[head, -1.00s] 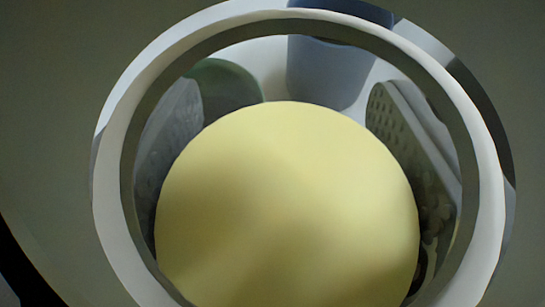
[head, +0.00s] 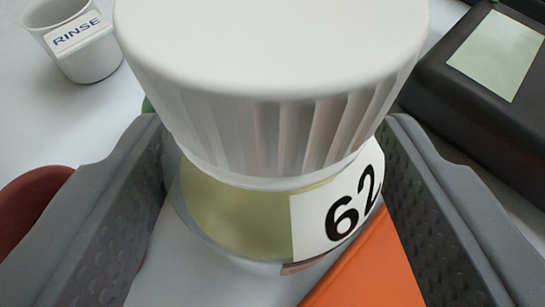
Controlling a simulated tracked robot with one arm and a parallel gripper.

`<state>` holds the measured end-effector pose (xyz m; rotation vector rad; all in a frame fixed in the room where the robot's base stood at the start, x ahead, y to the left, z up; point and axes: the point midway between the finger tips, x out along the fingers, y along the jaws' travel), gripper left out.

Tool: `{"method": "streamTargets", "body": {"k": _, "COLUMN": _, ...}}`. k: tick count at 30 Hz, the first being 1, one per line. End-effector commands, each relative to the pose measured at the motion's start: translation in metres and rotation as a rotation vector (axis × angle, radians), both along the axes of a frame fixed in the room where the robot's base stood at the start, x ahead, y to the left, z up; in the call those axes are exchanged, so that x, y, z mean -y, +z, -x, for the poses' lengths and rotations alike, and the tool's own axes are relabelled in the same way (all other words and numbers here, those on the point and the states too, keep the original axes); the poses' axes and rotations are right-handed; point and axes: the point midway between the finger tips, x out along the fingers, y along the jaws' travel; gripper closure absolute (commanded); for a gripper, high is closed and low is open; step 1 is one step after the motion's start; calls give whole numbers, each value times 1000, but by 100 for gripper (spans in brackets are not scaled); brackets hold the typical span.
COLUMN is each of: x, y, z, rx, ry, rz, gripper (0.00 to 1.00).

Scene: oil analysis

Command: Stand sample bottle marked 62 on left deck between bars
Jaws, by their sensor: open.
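The sample bottle (head: 240,215) marked 62 fills the middle of the head view. It has a wide white ribbed cap (head: 270,60), yellowish oil inside and a white label (head: 345,210) with black 62. My gripper (head: 272,125) is open, with one grey dimpled jaw on each side of the bottle. A narrow gap shows beside the bottle at the left jaw; whether the right jaw touches it I cannot tell. No left deck or bars can be made out.
A white cup marked RINSE (head: 80,50) stands at the back left. A dark box with a pale green panel (head: 495,55) is at the right. A red rounded thing (head: 28,215) lies left of the left jaw. An orange surface (head: 375,270) shows low right of the bottle.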

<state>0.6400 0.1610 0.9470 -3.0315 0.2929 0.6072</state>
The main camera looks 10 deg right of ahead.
Motion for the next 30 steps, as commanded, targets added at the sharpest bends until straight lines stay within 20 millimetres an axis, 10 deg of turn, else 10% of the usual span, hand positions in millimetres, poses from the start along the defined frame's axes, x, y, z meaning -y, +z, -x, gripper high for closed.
{"method": "streamTargets", "body": {"k": 15, "x": -16, "y": 35, "z": 76, "rx": 3, "ry": 2, "rz": -3, "gripper": 41}}
{"method": "streamTargets", "body": {"k": 30, "x": -20, "y": 43, "z": 79, "rx": 2, "ry": 11, "rz": -23, "gripper": 41}}
